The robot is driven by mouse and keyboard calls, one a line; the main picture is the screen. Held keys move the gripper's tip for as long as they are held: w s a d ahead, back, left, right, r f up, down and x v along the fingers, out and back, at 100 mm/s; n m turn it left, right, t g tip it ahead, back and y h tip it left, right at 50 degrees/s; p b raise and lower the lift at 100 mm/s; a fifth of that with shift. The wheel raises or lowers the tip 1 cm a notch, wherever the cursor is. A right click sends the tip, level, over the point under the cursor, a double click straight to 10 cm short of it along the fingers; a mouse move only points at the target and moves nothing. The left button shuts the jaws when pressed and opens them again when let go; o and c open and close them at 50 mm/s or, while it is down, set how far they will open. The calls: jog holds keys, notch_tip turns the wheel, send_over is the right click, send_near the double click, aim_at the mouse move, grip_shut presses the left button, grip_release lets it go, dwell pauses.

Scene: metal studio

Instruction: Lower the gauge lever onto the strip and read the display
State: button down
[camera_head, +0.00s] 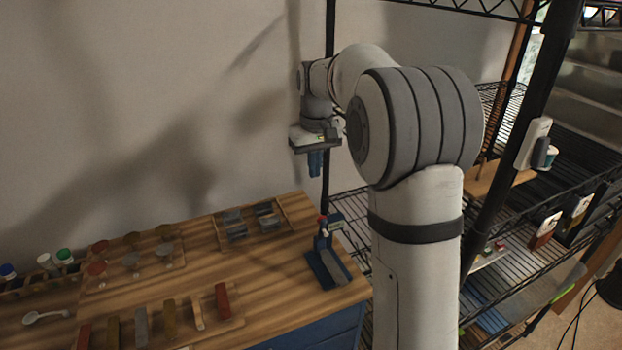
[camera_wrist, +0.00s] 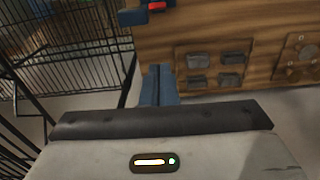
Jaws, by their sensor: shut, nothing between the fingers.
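The gauge (camera_head: 320,262) stands on the near right corner of the wooden bench top (camera_head: 275,275). It has a blue base, an upright, a red knob (camera_head: 323,219) and a small greenish display (camera_head: 336,223) that is too small to read. A grey piece, perhaps the strip (camera_head: 337,267), lies along the base. I cannot tell the lever's position. In the wrist view, part of the gauge (camera_wrist: 132,17) with a red piece (camera_wrist: 157,5) shows at the top edge. My gripper (camera_head: 315,174) is shut and empty, raised above and behind the gauge; its blue fingers (camera_wrist: 158,72) also show in the wrist view.
A wooden tray (camera_head: 253,223) with dark grey blocks is at the bench's back. A board (camera_head: 130,262) of round discs and a rack (camera_head: 160,325) of coloured bars lie left. Wire shelving (camera_head: 500,225) stands right. A wall is behind; air around my gripper is free.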

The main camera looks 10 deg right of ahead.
aim_at(323, 232)
jog(key=shift+s+d+f+p, duration=0.15)
jog(key=shift+s+f, duration=0.45)
jog(key=shift+f, duration=0.95)
jog(key=shift+s+d+f+p, duration=0.1)
jog(key=shift+s+f+p, duration=0.35)
jog(key=shift+f, duration=1.1)
jog(key=shift+s+d+f, duration=0.1)
jog(key=shift+s+f, duration=0.65)
jog(key=shift+f, duration=0.8)
